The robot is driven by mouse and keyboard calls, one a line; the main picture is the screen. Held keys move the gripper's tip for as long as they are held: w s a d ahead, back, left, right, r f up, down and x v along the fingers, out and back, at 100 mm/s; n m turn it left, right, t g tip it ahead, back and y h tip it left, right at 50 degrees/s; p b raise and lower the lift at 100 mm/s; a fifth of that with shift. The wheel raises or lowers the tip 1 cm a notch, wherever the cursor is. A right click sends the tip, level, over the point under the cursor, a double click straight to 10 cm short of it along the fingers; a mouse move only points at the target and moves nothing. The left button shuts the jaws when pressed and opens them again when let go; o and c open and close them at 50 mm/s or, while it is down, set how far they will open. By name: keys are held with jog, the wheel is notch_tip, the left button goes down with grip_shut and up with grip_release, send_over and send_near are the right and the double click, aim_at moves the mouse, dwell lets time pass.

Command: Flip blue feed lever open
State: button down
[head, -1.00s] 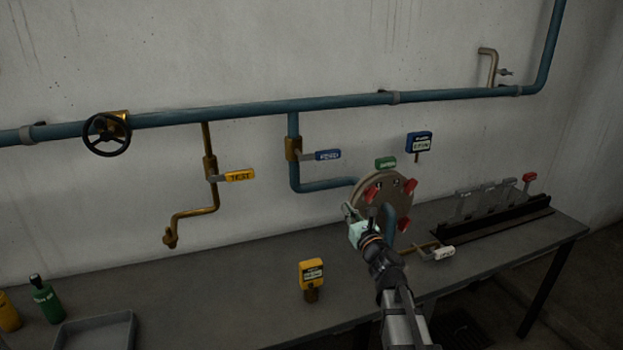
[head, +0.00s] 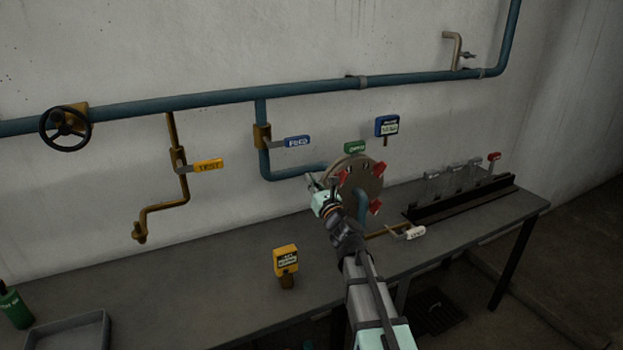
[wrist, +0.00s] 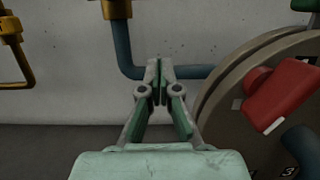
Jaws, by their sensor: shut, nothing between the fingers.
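The blue feed lever (head: 297,141) sticks out to the right, roughly level, from a brass valve (head: 262,136) on the blue branch pipe below the long main pipe. My gripper (head: 316,180) is shut and empty, below and a little right of the lever in the head view, at the left edge of the round flange plate. In the wrist view my gripper (wrist: 159,68) has its fingertips together in front of the bend of the blue pipe (wrist: 124,58). The lever is not visible in the wrist view; only a piece of the brass valve shows at its top.
The round plate (head: 372,205) with red clamps (head: 377,169) stands close right of my gripper. A yellow test lever (head: 208,166) is to the left. A yellow tag block (head: 286,261) stands on the bench (head: 225,265). A white-handled lever (head: 413,232) is at the right.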

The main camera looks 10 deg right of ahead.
aim_at(289, 142)
jog(key=w+a+r+p, duration=0.2)
jog(key=w+r+p, duration=0.2)
jog(key=w+r, duration=0.2)
jog(key=shift+w+a+p, duration=0.2)
jog(key=shift+w+p, duration=0.15)
jog(key=shift+w, duration=0.35)
jog(key=shift+d, duration=0.15)
